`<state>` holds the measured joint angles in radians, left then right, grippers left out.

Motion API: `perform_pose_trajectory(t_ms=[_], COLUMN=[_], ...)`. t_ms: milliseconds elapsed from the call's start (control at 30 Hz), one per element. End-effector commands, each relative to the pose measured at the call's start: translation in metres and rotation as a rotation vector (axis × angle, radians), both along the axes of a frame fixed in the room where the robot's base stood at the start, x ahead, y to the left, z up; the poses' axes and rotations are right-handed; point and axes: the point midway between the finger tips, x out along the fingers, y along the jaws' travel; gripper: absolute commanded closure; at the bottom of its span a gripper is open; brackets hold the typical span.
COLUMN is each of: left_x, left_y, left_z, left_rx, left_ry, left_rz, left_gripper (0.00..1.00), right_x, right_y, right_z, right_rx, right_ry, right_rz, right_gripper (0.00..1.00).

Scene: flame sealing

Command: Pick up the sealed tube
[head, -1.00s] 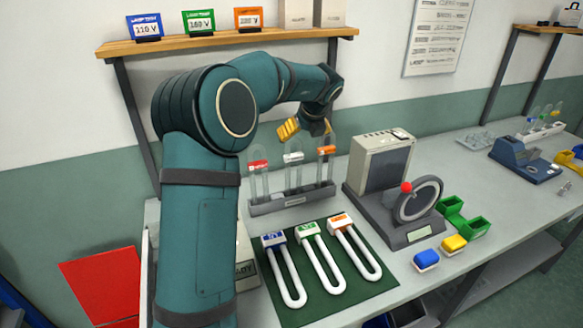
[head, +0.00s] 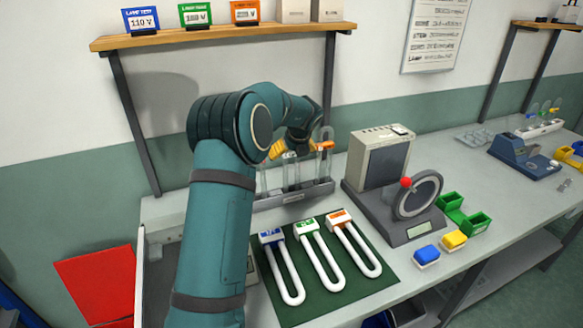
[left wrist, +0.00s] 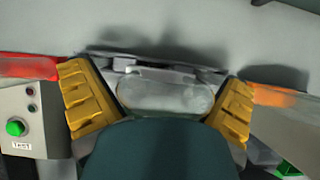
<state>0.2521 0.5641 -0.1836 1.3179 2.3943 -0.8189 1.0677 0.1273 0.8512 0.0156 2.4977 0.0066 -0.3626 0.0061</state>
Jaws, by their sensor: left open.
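A grey rack (head: 315,193) on the bench holds three upright clear glass tubes with red, white and orange bands. The red-banded tube is mostly hidden behind my left arm. My left gripper (head: 296,150) is open at the upper part of the middle, white-banded tube (head: 291,176). In the left wrist view its yellow fingers (left wrist: 160,105) stand apart on either side of a clear rounded glass shape (left wrist: 165,96). I cannot tell whether they touch it. The orange-banded tube (head: 324,165) stands just to the right. My right gripper is out of view.
A grey machine with a wheel and red knob (head: 405,184) stands right of the rack. A green mat (head: 330,295) with several white U-shaped tubes lies in front. Green bins (head: 468,217) and blue and yellow blocks are further right. A shelf (head: 220,38) hangs above.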

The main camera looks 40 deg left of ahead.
Motion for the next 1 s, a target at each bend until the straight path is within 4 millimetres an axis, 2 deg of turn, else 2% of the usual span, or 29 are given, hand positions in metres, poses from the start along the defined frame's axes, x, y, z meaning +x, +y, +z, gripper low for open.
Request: perform_pose_trajectory(t_ms=[200, 233, 433, 767, 1000], left_x=[0.001, 0.001, 0.001, 0.001, 0.001], left_y=[0.001, 0.001, 0.001, 0.001, 0.002], left_z=[-0.002, -0.002, -0.002, -0.001, 0.016], left_rx=[0.000, 0.000, 0.000, 0.000, 0.001], left_ry=[-0.001, -0.001, -0.001, -0.002, -0.005], left_rz=[0.000, 0.000, 0.000, 0.000, 0.001], left_gripper=[0.00, 0.04, 0.74, 0.75, 0.75], right_x=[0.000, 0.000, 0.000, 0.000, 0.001], right_y=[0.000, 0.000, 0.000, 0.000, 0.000], right_z=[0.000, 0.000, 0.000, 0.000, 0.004], right_rx=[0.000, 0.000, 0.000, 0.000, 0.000], right_ry=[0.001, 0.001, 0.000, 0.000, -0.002], right_rz=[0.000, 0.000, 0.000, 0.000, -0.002], right_gripper=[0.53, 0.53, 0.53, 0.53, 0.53])
